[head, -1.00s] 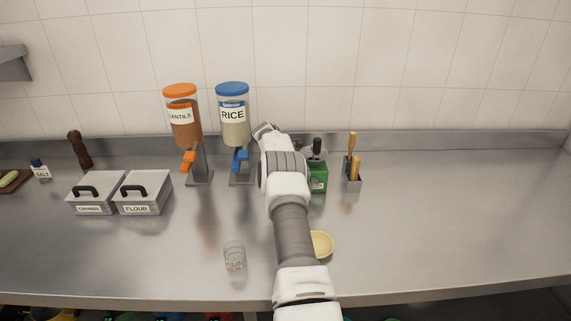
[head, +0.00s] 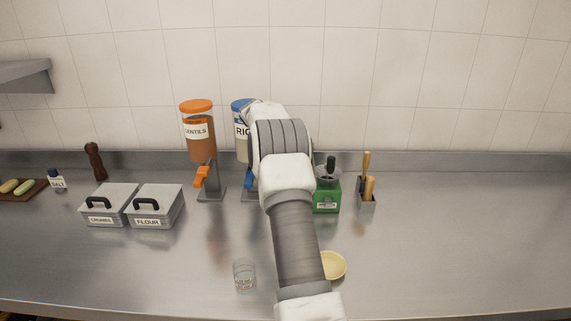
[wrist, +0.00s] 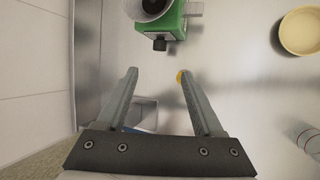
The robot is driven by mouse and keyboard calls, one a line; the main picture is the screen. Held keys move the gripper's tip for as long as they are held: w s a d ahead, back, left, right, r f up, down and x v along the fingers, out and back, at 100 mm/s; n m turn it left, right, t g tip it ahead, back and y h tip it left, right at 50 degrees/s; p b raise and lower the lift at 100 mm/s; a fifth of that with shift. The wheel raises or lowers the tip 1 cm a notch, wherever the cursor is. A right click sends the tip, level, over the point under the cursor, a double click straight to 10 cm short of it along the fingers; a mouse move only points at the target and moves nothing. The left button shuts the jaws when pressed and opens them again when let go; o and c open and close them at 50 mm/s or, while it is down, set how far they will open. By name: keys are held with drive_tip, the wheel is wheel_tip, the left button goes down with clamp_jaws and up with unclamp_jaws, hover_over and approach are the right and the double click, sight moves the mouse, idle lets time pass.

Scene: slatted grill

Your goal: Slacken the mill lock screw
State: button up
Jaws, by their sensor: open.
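The green mill (head: 326,197) stands on the counter just right of my arm in the head view, with a dark upper part. In the wrist view the mill (wrist: 185,22) is at the top, partly cut off. A small black knob, apparently the lock screw (wrist: 160,43), sticks out of its near side. My gripper (wrist: 158,75) is open and empty. Its fingertips lie below the knob in the wrist view, apart from it, with the knob roughly in line with the gap. In the head view my arm hides the gripper.
A rice dispenser (head: 241,108) stands partly behind my arm, beside a lentils dispenser (head: 197,130). A utensil holder (head: 366,203) is right of the mill. A yellow bowl (head: 334,265) and glass (head: 244,274) sit nearer. The right counter is clear.

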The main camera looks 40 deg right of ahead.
drive_tip(key=shift+a+r, duration=0.2)
drive_tip(key=shift+r, duration=0.1)
